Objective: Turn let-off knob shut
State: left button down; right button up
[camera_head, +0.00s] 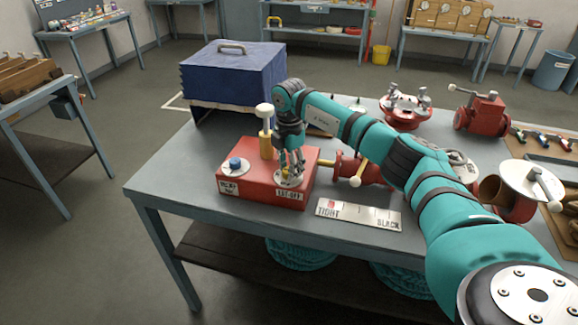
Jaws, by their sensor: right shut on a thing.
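A red block (262,194) stands near the front left of the grey-blue table. Its front has a label at the left and a "LET-OFF" label (289,194) at the right. My right gripper (290,173) points down over the right part of the block's top. It is shut on the let-off knob, which its fingers mostly hide; a pale round plate (284,181) shows under them. How far the knob is turned cannot be seen. A blue knob (235,164) on a pale disc sits at the block's left. My left gripper is not in view.
A white-topped brass post (265,125) rises close behind my gripper. A red valve with a brass lever (357,176) lies to the right. A "TIGHT / BLACK" plate (358,213) lies in front. A blue case (234,75) stands behind. The table's front left is clear.

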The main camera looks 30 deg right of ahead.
jog(key=shift+r, duration=0.1)
dwell(0.4)
jog(key=o, duration=1.1)
jog(key=shift+o, duration=0.2)
notch_tip(320, 180, up, 12)
